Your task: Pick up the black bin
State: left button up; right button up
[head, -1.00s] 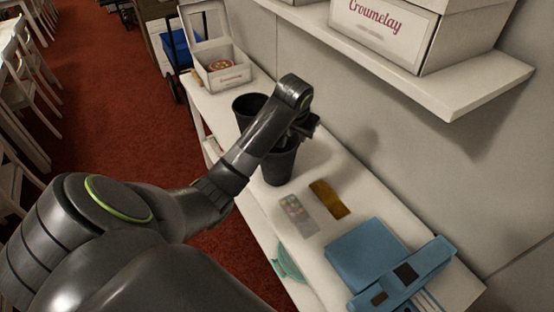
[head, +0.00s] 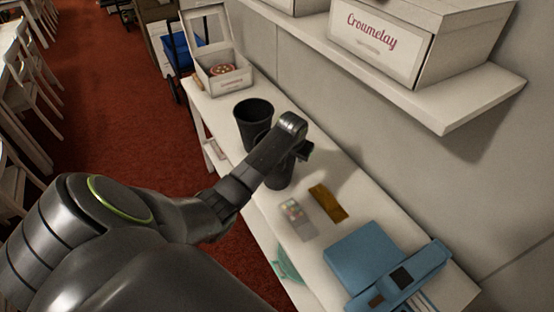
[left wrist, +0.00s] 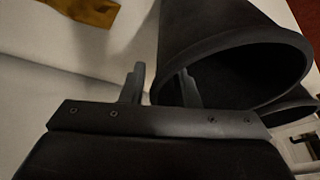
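Two black bins stand on the white table in the head view. The farther black bin (head: 253,124) is upright and mostly clear to see. The nearer black bin (head: 279,178) is partly hidden behind my left arm and gripper. My left gripper (head: 303,150) is at the top of the nearer bin. In the left wrist view, the nearer bin (left wrist: 205,35) looms large with its mouth toward the lower right. My left gripper's fingers (left wrist: 161,78) are apart, with the bin's rim wall seeming to lie between them; contact is unclear. My right gripper is out of view.
A grey card (head: 300,219), a brown packet (head: 328,202) and a blue device (head: 372,262) lie nearer on the table. An open white cake box (head: 222,75) stands at the far end. A wall shelf (head: 400,75) with a white box (head: 405,42) overhangs the right side.

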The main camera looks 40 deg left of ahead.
pick_arm(q)
grip_shut()
dwell(1.5)
